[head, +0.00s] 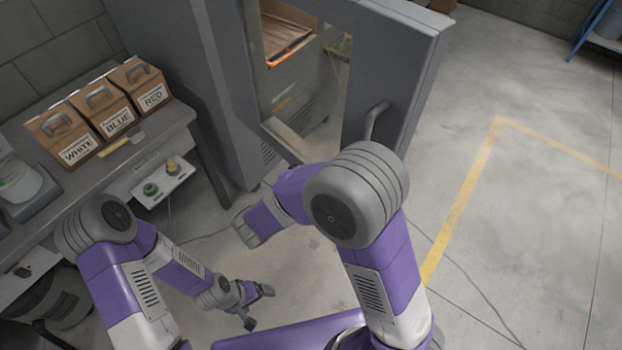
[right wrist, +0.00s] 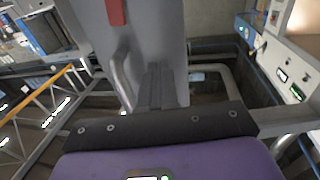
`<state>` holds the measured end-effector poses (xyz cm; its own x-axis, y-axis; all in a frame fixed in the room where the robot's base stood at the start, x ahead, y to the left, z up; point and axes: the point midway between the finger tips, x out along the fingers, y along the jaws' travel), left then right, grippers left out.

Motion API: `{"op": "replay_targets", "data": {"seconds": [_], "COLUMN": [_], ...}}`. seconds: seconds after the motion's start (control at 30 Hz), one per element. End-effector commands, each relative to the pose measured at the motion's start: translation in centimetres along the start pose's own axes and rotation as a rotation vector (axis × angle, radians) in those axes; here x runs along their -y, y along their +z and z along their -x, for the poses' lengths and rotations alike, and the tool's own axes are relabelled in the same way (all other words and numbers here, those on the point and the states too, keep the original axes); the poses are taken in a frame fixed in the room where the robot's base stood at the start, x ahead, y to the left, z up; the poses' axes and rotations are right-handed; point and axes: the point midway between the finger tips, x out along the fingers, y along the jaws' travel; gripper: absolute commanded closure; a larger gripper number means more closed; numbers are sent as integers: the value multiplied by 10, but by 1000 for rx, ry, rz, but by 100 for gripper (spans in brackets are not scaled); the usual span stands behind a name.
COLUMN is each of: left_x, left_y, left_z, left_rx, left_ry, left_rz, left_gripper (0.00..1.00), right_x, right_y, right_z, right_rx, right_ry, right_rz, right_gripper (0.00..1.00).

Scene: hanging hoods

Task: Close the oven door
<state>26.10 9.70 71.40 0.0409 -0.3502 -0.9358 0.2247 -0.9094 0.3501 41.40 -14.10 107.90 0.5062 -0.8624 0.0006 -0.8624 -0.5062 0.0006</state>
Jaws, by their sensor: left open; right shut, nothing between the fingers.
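The oven (head: 285,75) is a tall grey cabinet at the top middle of the head view, with a rack and an orange glow inside. Its grey door (head: 398,60) stands open, swung out to the right, with a window opening and a bar handle (head: 375,122). My left gripper (head: 260,306) is open and empty, low over the floor and away from the door. My right gripper (right wrist: 160,88) is shut and empty in the right wrist view, in front of a grey panel with a bar handle (right wrist: 122,80) left of the fingers. The right fingers cannot be made out in the head view.
A grey bench (head: 182,115) at left bears several boxes labelled WHITE, BLUE and RED (head: 138,88), and a small control box (head: 160,184) hangs at its front. Open floor with a yellow line (head: 460,205) lies to the right. A cable runs across the floor.

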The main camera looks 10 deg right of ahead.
Motion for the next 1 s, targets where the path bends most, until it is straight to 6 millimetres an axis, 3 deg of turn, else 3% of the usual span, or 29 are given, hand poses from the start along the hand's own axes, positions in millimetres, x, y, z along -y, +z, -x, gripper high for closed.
{"op": "replay_targets", "data": {"seconds": [0.1,0.3,0.83,1.0], "left_x": [1,1,2,1], "left_y": [0,0,0,0], "left_z": [-2,-4,-4,-3], "left_rx": [0,0,0,0], "left_ry": [0,0,0,0], "left_rz": [0,0,0,0], "left_gripper": [11,11,11,11], "right_x": [-1,0,0,5], "right_y": [1,0,0,0], "right_z": [-23,-45,-52,-63], "right_rx": [1,0,1,0], "right_ry": [3,1,-5,-41], "right_rz": [-1,0,-1,-1], "right_gripper": [100,100,100,100]}}
